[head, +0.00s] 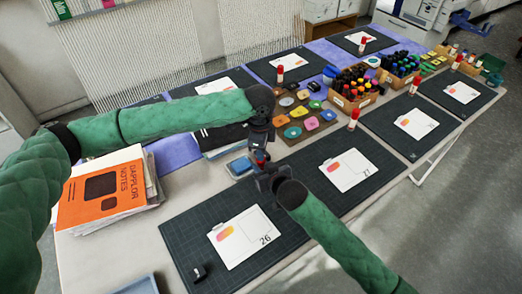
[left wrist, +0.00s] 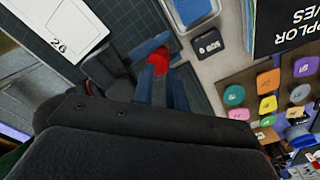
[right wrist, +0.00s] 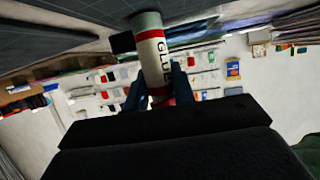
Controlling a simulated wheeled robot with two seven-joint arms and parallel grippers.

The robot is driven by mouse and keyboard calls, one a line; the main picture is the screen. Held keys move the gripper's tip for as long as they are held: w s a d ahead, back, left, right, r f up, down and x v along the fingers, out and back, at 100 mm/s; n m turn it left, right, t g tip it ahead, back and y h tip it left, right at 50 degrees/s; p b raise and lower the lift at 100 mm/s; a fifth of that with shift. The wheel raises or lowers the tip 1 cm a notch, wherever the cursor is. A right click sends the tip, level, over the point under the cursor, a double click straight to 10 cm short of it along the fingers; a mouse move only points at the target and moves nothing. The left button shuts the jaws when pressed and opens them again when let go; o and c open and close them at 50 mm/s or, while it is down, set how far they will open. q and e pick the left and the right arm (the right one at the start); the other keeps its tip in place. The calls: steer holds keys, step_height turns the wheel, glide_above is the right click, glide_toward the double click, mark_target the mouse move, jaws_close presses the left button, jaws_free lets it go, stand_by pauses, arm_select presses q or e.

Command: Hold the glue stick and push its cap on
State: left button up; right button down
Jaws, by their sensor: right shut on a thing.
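The glue stick (right wrist: 156,50) has a white body marked GLUE with red bands. It fills the middle of the right wrist view, between the blue fingers of my right gripper (right wrist: 152,95), which is shut on it. In the head view my right gripper (head: 262,176) is directly below my left gripper (head: 260,150), with a bit of red between them. In the left wrist view a red piece (left wrist: 158,60) shows at the fingertips of my left gripper (left wrist: 162,75). I cannot tell whether it is the cap or the stick's red part, nor whether those fingers grip it.
Dark cutting mats (head: 185,235) with white cards cover the near table. A stack of books (head: 105,190) lies at left. A board of coloured pads (head: 293,128) and boxes of markers (head: 352,84) stand behind the grippers. A small black object (head: 199,271) lies on the near mat.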

arm_select(q)
steer(key=shift+f, duration=0.75)
steer(key=shift+r, duration=2.05)
arm_select(e)
steer(key=c, duration=1.1)
jaws_free()
arm_select(q)
steer(key=shift+f, duration=0.15)
arm_select(e)
steer(key=shift+s+d, duration=0.15)
steer(key=shift+s, duration=0.05)
arm_select(q)
steer(key=shift+f+b, duration=0.8)
steer(key=shift+b, duration=0.15)
arm_select(e)
steer(key=v, duration=0.6)
arm_select(q)
steer(key=shift+f, duration=0.1)
arm_select(e)
steer(key=shift+s+d+r, duration=0.25)
steer(key=shift+s+r, duration=0.05)
steer(key=shift+s, duration=0.25)
